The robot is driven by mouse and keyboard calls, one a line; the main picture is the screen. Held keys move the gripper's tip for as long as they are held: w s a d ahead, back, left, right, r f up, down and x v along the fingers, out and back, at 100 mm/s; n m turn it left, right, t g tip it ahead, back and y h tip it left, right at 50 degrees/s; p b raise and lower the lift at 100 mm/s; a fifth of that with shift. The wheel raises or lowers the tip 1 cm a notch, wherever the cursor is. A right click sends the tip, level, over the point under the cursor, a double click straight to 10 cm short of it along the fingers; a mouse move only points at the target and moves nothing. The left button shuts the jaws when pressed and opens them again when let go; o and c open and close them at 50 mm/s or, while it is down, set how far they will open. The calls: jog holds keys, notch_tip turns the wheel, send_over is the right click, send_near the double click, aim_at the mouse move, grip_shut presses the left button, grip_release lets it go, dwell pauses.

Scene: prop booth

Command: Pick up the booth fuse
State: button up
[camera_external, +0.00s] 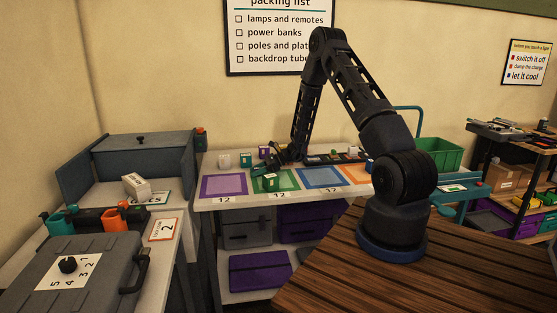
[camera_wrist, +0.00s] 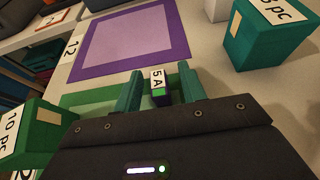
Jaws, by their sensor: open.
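The booth fuse (camera_wrist: 158,86) appears to be a small block with a white top marked "5 A" and green and dark sides. In the wrist view it sits between the two teal fingertips of my gripper (camera_wrist: 162,88), with its lower part close to the dark gripper body. The fingers stand apart on either side of it, and I cannot tell whether either touches it. In the external view my gripper (camera_external: 277,161) is low over the white table near the green mat, and the fuse cannot be made out there.
A green box marked "10 pc" (camera_wrist: 22,130) is close at left in the wrist view; a teal box (camera_wrist: 268,35) is at upper right. A purple mat (camera_wrist: 82,60) lies bare ahead. Blue (camera_external: 321,178) and orange mats lie further right on the table.

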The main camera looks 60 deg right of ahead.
grip_shut()
